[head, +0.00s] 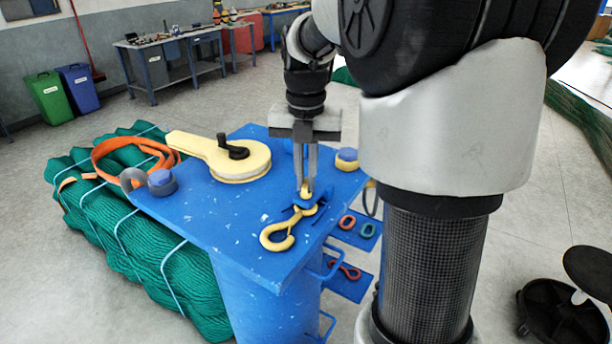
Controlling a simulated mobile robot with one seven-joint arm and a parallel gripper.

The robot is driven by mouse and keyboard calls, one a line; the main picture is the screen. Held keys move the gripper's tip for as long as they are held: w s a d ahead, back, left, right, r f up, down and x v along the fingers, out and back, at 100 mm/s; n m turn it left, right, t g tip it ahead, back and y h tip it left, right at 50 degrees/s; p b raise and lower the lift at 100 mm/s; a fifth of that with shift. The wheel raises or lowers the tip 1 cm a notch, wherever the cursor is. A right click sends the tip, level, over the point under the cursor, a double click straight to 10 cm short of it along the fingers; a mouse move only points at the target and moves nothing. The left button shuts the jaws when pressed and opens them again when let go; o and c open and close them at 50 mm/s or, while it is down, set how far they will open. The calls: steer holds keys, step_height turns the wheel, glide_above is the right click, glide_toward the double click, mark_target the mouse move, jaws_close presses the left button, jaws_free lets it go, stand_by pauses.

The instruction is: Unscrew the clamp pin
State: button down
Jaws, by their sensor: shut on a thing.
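My gripper (306,186) points straight down over the right part of the blue stand's top (220,215). Its two long fingers are shut on a small yellow piece, which appears to be the head of the clamp pin (306,192). A blue bracket (303,204) sits right under it on the stand.
Small blue shelves (357,232) hold rings on the right. Green net bundles (125,245) lie left. A black stool (560,315) stands at right.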

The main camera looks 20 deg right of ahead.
mark_target(305, 182)
steer(key=shift+s+f+n, duration=0.15)
steer(key=shift+f+n, duration=0.1)
steer(key=shift+n, duration=0.35)
steer(key=c, duration=1.9)
jaws_free()
steer(key=shift+o, duration=0.2)
steer(key=shift+a, duration=0.1)
steer(key=shift+r, duration=0.2)
step_height(305, 182, up, 17)
steer(key=shift+w, duration=0.2)
steer(key=shift+r, duration=0.1)
